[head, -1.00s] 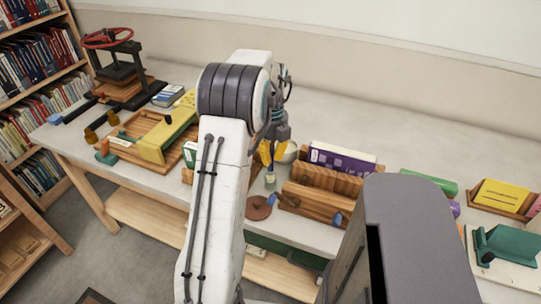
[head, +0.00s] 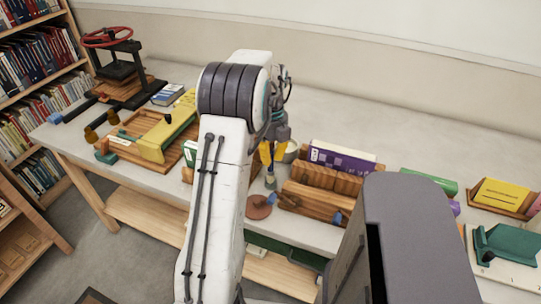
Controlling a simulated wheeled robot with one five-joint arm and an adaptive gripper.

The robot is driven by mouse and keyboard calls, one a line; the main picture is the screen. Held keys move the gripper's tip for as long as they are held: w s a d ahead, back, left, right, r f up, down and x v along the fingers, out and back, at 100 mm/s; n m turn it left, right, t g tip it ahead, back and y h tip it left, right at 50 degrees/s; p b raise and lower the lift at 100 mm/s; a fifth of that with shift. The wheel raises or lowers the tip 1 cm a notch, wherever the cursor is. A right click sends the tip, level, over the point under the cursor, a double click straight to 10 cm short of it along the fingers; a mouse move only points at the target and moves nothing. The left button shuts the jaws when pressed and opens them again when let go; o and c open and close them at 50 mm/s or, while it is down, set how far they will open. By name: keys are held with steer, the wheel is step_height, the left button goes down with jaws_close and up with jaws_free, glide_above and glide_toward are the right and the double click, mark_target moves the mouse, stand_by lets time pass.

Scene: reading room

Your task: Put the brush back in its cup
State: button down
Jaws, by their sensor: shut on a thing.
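My gripper (head: 271,160), with yellow fingers, is above the table beside the wooden racks. It is shut on a small, thin thing (head: 270,182) that points down below the fingertips, which looks like the brush. My arm and the small size hide most of its shape. A pale round thing (head: 291,152), possibly the cup, stands just behind and right of the fingers, partly covered by them. I cannot tell whether it is the cup or whether the fingers touch it. A reddish-brown disc (head: 259,207) lies on the table below the gripper.
Wooden racks (head: 318,200) holding a purple book (head: 341,159) stand close on the right. The table's back strip is clear.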

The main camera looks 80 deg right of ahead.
steer(key=shift+f+b, duration=0.4)
steer(key=shift+f, duration=0.35)
stand_by(1.2)
steer(key=c, duration=1.2)
jaws_free()
steer(key=shift+r, duration=0.15)
steer(key=shift+r+p, duration=3.9)
steer(key=shift+r, duration=0.5)
steer(key=shift+n, duration=0.3)
